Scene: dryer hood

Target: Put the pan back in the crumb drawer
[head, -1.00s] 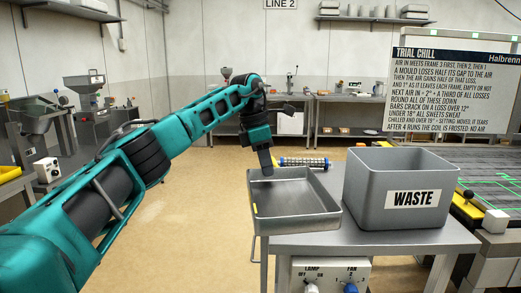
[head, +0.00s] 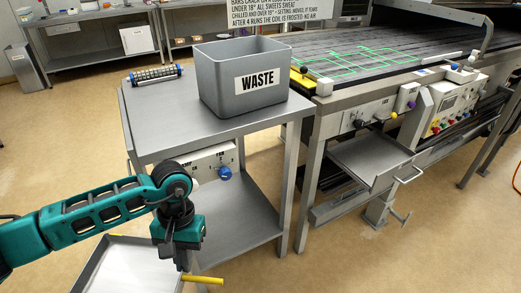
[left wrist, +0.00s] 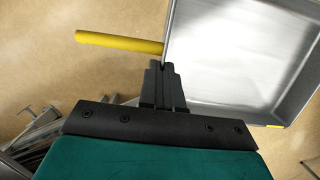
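The pan (head: 112,268) is a shallow grey metal tray with a yellow handle (head: 203,280), low at the bottom left of the head view and partly cut off. In the left wrist view the pan (left wrist: 235,50) fills the right side, with its yellow handle (left wrist: 120,43) to the left. My left gripper (head: 184,268) is shut on the pan's rim beside the handle; its fingers (left wrist: 160,68) are close together there. The crumb drawer (head: 368,158) stands pulled out under the conveyor machine, its bar handle (head: 410,174) facing front. It looks empty. My right gripper is not in view.
A steel table (head: 150,135) with a lower shelf stands between the pan and the drawer. It carries a grey WASTE bin (head: 222,98) and a roller (head: 155,74). A machine leg and a control panel (head: 455,108) flank the drawer. The floor in front is clear.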

